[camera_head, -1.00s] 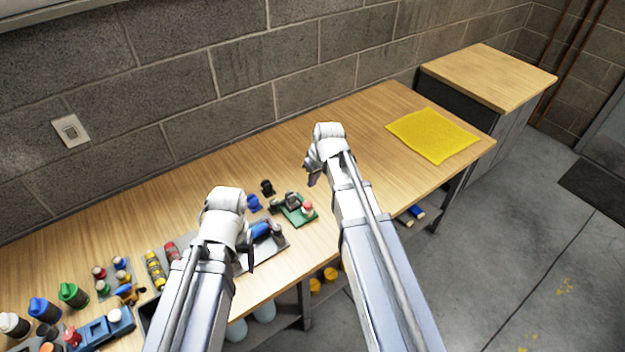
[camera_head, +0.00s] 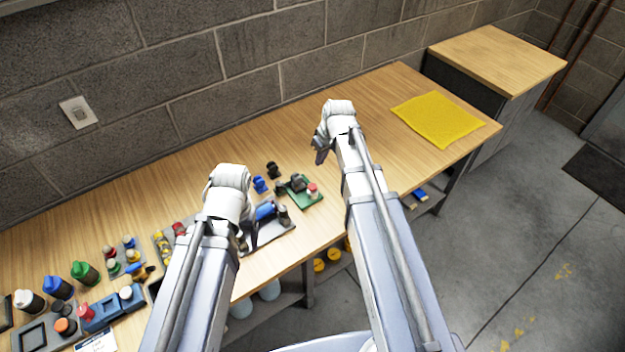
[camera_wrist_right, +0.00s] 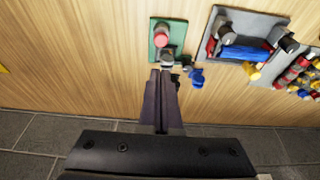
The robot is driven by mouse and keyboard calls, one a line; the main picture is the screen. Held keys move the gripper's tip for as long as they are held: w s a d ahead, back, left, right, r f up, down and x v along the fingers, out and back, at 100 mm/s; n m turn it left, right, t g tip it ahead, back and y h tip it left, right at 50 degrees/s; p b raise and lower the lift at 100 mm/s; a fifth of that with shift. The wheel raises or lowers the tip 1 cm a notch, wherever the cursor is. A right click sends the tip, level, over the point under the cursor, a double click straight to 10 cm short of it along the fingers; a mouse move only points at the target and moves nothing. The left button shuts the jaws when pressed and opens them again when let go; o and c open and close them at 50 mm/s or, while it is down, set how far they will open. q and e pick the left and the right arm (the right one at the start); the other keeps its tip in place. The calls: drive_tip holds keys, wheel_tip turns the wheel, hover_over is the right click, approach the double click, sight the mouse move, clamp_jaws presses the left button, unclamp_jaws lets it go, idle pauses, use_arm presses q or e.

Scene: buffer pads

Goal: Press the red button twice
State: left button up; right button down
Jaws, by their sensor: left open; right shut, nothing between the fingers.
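A red button (camera_head: 313,188) stands on a green board (camera_head: 309,202) near the front edge of the wooden table. In the right wrist view the red button (camera_wrist_right: 161,39) and green board (camera_wrist_right: 177,31) show beyond the fingers. My right gripper (camera_head: 319,153) is shut and empty, above the table to the upper right of the board. In the right wrist view the shut right gripper (camera_wrist_right: 165,76) points towards the board, apart from the button. My left gripper (camera_head: 248,238) is open above a grey tray (camera_head: 272,239), left of the board; my arm hides part of it.
Blue (camera_head: 259,185) and black (camera_head: 272,170) small parts stand behind the board. A blue box (camera_head: 103,313) and several coloured bottles and knobs crowd the left. A yellow mat (camera_head: 437,119) lies at the right end.

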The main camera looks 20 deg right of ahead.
use_arm(q)
drive_tip(key=shift+f, duration=0.15)
use_arm(e)
drive_tip(key=shift+f, duration=0.15)
use_arm(q)
wheel_tip(320, 180, down, 13)
drive_tip(key=b, duration=1.3)
use_arm(e)
approach(313, 185)
drive_tip(key=x, duration=0.6)
use_arm(q)
drive_tip(key=shift+f+b, duration=0.2)
drive_tip(key=shift+b, duration=0.1)
use_arm(e)
drive_tip(key=shift+f, duration=0.25)
